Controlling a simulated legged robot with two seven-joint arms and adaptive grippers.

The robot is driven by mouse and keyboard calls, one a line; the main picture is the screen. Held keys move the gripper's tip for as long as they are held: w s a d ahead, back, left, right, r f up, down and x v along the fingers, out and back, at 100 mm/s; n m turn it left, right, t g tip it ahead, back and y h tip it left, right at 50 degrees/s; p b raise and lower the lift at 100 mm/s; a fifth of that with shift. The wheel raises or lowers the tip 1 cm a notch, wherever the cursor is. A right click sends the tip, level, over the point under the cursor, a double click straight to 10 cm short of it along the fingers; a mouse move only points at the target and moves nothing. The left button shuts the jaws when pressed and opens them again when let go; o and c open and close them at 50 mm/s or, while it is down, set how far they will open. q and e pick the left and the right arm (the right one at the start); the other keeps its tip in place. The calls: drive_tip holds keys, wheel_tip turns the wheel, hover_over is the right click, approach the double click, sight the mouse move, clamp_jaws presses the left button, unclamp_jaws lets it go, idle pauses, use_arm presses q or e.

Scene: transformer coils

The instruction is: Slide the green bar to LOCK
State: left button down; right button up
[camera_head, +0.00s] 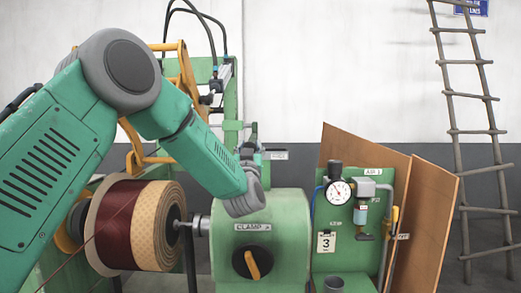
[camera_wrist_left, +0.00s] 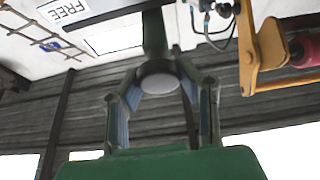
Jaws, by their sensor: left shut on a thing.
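In the left wrist view, my left gripper (camera_wrist_left: 158,78) has its two blue-padded fingers on either side of the round grey end of the green bar (camera_wrist_left: 154,35). It is shut on this bar. A white plate reading FREE (camera_wrist_left: 63,10) is at the upper left of that view. In the head view my left arm (camera_head: 205,160) reaches in behind the green CLAMP box (camera_head: 285,225), and its wrist hides most of the gripper and bar. A small white label (camera_head: 278,155) shows just right of there, too small to read. My right gripper is not in view.
A wound coil (camera_head: 122,222) sits on a shaft left of the CLAMP box, below my arm. A black knob with an orange handle (camera_head: 253,263) is on the box front. A gauge panel (camera_head: 340,215) and brown boards (camera_head: 425,220) stand to the right.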

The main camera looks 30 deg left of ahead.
use_arm(q)
drive_tip(key=shift+s+a, duration=0.4)
drive_tip(key=shift+a, duration=0.35)
drive_tip(key=c, duration=1.3)
unclamp_jaws()
drive_tip(key=shift+o, duration=0.9)
drive_tip(key=shift+a+f, duration=0.1)
drive_tip(key=v, duration=1.1)
drive_tip(key=shift+s+f, duration=0.25)
drive_tip(key=shift+f, duration=0.1)
